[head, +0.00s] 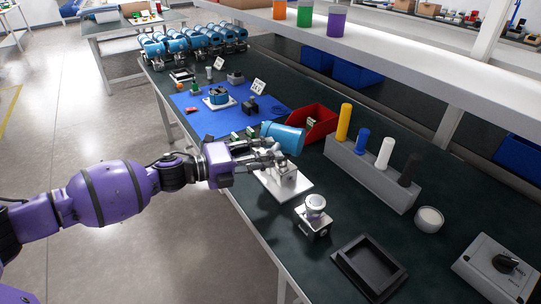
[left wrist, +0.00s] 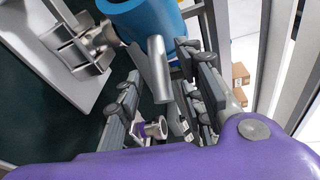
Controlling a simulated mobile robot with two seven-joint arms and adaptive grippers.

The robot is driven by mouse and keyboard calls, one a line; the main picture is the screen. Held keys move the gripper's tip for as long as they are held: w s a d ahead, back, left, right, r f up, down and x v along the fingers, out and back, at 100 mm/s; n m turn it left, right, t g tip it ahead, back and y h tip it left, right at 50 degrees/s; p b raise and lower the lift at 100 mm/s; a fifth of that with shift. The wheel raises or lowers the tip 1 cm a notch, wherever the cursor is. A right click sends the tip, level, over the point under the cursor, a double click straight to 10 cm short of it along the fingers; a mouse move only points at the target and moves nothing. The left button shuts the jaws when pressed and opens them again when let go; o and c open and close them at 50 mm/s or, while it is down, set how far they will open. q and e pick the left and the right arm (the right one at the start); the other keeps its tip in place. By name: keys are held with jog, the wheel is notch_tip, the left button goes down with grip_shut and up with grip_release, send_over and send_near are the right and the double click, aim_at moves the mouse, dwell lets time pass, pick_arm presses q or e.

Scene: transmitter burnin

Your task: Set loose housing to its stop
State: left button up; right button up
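A blue cylindrical housing (head: 284,137) lies tilted above a silver stand on a white base plate (head: 303,192). The housing (left wrist: 150,18) also shows at the top of the left wrist view, with a grey metal rod (left wrist: 159,70) sticking out from it. My left gripper (head: 278,155) is beside the housing, on its near side. In the left wrist view its fingers (left wrist: 160,92) stand apart with the rod between them. The rod is close to the right-hand finger, and a gap shows on the other side. Contact cannot be told. My right gripper is in neither view.
A red bin (head: 318,126) stands behind the housing. A grey rack (head: 370,178) with coloured pegs is to the right. A silver fixture (head: 313,222) and black tray (head: 368,268) are nearer. A blue mat (head: 262,97) with parts lies farther back. A shelf (head: 400,70) overhangs the bench.

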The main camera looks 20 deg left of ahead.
pick_arm(q)
jog(key=shift+x, duration=0.75)
grip_shut()
